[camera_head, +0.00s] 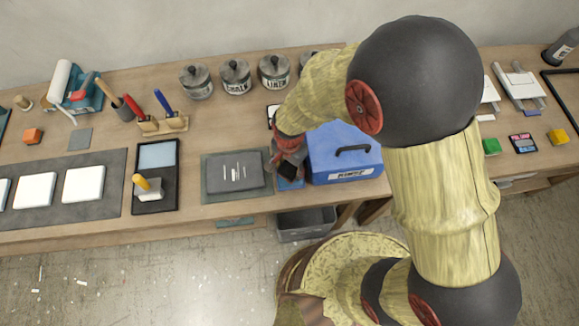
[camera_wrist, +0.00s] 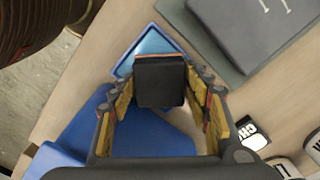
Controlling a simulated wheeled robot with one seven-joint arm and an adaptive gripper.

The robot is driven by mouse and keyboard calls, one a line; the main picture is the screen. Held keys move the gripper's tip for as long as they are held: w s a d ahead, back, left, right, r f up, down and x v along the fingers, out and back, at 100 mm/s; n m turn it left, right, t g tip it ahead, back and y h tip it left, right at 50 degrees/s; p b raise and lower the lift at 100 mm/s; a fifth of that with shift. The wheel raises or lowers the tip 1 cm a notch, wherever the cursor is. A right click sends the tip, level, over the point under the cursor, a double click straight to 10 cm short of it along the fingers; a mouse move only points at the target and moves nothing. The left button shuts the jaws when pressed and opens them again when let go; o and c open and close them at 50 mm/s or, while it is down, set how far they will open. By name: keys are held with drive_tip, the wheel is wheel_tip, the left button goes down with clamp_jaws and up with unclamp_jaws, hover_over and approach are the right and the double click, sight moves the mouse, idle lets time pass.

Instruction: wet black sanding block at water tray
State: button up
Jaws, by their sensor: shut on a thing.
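My gripper (camera_head: 288,158) is shut on the black sanding block (camera_wrist: 160,82), a dark block with a thin orange edge. The block hangs between the yellow-padded fingers in the wrist view; in the head view it shows as a dark piece (camera_head: 287,171) below the gripper. A small blue tray (camera_head: 290,184), light blue inside, lies below and just past the block; it also shows in the wrist view (camera_wrist: 150,44). The block overlaps the tray's near part there, and I cannot tell if they touch.
A blue box (camera_head: 325,140) with a black handle stands close to the right of my gripper. A grey slab (camera_head: 222,180) with pale sticks lies to the left. Several lidded jars (camera_head: 235,76) stand behind. A grey bin (camera_head: 305,230) is below the bench edge.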

sight(289, 168)
idle(0.3)
drive_tip(key=shift+r+p, duration=2.6)
drive_tip(key=shift+r, duration=0.9)
